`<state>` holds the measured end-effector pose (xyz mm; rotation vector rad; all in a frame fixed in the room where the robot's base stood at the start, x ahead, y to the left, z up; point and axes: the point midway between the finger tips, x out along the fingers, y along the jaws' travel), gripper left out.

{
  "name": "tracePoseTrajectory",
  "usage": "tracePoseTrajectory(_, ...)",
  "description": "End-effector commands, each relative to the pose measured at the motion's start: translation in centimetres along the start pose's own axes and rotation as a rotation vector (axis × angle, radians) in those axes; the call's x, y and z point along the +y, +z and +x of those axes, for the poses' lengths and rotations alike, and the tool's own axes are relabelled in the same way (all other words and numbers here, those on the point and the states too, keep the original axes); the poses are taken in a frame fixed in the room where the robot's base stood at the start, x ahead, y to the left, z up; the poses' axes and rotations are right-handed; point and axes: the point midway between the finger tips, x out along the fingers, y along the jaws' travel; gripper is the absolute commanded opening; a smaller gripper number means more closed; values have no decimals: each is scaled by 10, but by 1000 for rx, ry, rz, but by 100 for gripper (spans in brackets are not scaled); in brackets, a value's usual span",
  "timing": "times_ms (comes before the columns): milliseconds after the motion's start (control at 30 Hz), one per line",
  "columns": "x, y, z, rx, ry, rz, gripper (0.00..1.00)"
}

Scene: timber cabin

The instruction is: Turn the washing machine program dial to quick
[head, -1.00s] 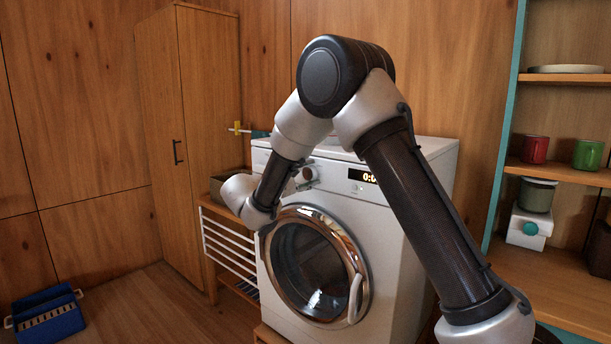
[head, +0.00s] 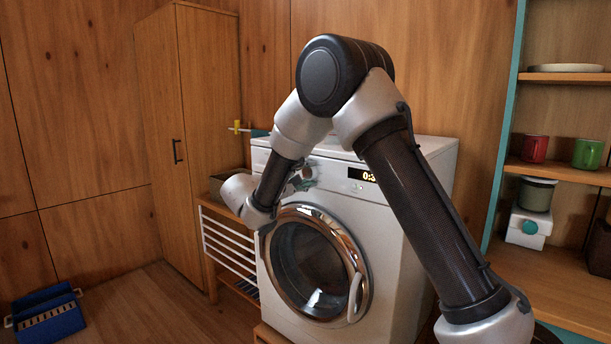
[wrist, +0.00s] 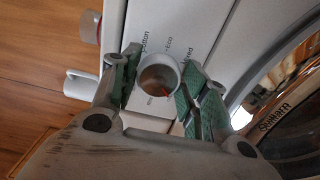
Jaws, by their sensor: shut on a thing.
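The white washing machine (head: 378,230) stands ahead with its round door closed. Its display (head: 361,175) is lit and partly covered by my arm. In the wrist view the round program dial (wrist: 157,77) has a white rim, a greyish-brown face and a red mark toward the lower right. My gripper (wrist: 158,84) is shut on the dial, its green pads at either side. Printed words around the dial include "cotton" and "eco"; others are partly hidden, and I cannot read "quick".
A tall wooden cabinet (head: 190,130) stands behind. Shelves with a red mug (head: 534,149) and a green mug (head: 587,153) are at right. A blue crate (head: 47,318) sits on the floor.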

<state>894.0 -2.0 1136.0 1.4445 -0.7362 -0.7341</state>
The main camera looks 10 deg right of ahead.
Motion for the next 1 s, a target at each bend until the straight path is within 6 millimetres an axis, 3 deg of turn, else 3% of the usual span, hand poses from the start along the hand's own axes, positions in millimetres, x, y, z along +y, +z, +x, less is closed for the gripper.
tracePoseTrajectory(133, -2, 0, 0, -1, -2, -4, 21)
tracePoseTrajectory(167, -2, 0, 0, -1, -2, -4, 48)
tracePoseTrajectory(267, -2, 0, 0, -1, -2, -3, 65)
tracePoseTrajectory(667, -1, 0, -6, 1, -1, -2, 65)
tracePoseTrajectory(1000, -1, -1, -75, 5, -1, -3, 65)
